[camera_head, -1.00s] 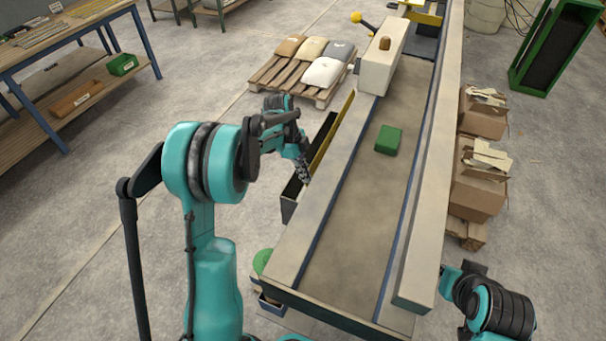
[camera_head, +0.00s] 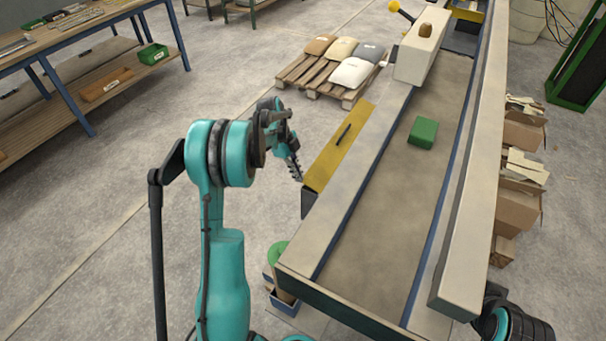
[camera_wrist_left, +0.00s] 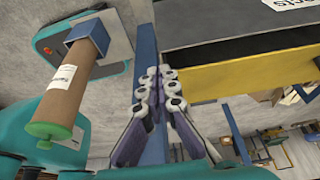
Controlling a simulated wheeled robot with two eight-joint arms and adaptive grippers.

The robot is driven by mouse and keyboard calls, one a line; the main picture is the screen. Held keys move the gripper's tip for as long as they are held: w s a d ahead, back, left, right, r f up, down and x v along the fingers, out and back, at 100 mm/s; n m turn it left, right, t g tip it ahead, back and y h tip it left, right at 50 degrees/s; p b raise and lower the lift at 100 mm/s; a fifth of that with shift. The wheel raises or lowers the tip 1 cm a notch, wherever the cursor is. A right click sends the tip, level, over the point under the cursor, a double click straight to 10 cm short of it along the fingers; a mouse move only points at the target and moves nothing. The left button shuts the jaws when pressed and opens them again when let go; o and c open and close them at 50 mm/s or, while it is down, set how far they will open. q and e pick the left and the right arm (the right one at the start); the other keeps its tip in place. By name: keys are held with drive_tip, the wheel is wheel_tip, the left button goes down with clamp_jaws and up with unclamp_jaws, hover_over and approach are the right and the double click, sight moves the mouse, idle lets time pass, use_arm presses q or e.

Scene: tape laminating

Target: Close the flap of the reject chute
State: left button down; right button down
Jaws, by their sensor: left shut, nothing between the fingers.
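The yellow flap (camera_head: 340,145) of the reject chute, with a black handle, lies flat over the chute beside the conveyor in the head view. The chute's dark end wall (camera_head: 308,203) shows below its near end. In the left wrist view a yellow panel (camera_wrist_left: 255,75) and a dark wall (camera_wrist_left: 220,30) with a partly cut-off label are at the upper right. My left gripper (camera_head: 297,176) is shut and empty, just left of the flap's near end. Its fingers also show in the left wrist view (camera_wrist_left: 158,85). My right arm shows at the lower right; its gripper is out of view.
The conveyor (camera_head: 390,190) carries a green block (camera_head: 423,132). A pallet of sacks (camera_head: 325,75) stands behind the chute. A green-capped tube (camera_head: 277,253) stands near the conveyor's front corner. Cardboard boxes (camera_head: 518,205) stand on the right. Floor left of the chute is clear.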

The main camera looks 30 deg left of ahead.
use_arm(q)
drive_tip(key=shift+a+f+h+b, duration=0.2)
drive_tip(key=shift+f+h+b, duration=0.25)
drive_tip(key=shift+f, duration=0.2)
drive_tip(key=shift+a+f+h+b, duration=0.25)
drive_tip(key=shift+f+h+b, duration=0.15)
drive_tip(key=shift+f, duration=0.3)
drive_tip(key=shift+a+f+h+b, duration=0.2)
drive_tip(key=shift+f+h+b, duration=0.2)
drive_tip(key=shift+f, duration=0.25)
drive_tip(key=v, duration=1.2)
drive_tip(key=shift+a, duration=0.1)
